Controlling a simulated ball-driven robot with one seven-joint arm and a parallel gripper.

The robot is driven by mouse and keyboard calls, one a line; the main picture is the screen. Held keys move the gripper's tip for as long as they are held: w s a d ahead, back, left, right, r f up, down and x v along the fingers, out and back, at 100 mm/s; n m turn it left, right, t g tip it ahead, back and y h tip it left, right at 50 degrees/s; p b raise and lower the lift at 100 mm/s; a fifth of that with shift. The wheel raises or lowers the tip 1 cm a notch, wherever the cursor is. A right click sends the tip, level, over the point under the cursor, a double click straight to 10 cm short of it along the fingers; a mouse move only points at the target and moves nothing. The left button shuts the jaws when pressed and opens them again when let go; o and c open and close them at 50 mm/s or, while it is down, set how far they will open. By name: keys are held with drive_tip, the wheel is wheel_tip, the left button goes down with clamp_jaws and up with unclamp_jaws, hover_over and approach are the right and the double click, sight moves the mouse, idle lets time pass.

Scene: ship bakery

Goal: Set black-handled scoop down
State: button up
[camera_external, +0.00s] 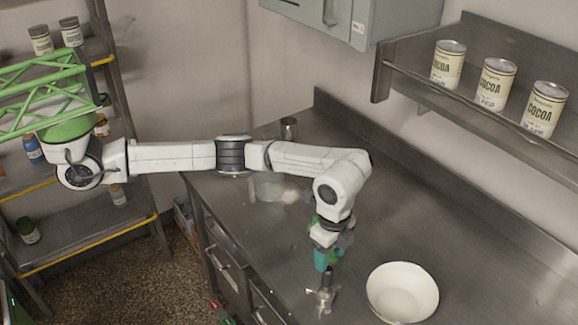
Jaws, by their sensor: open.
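My gripper (325,262) is at the lower middle, pointing down over the steel counter (420,210), with its jaws open. A small metal object with a dark upright part (326,289) is on the counter just below my fingertips. It may be the black-handled scoop, but it is too small to tell its shape surely. I cannot tell whether the fingertips still touch it. A white bowl (402,291) stands on the counter to its right, apart from it.
A metal cup (289,129) and a clear container (268,187) stand farther back on the counter, near my arm. Cocoa cans (497,85) line a wall shelf at right. A grey cabinet (330,20) hangs above. The counter's middle is clear.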

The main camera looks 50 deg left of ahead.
drive_tip(key=shift+r, duration=1.45)
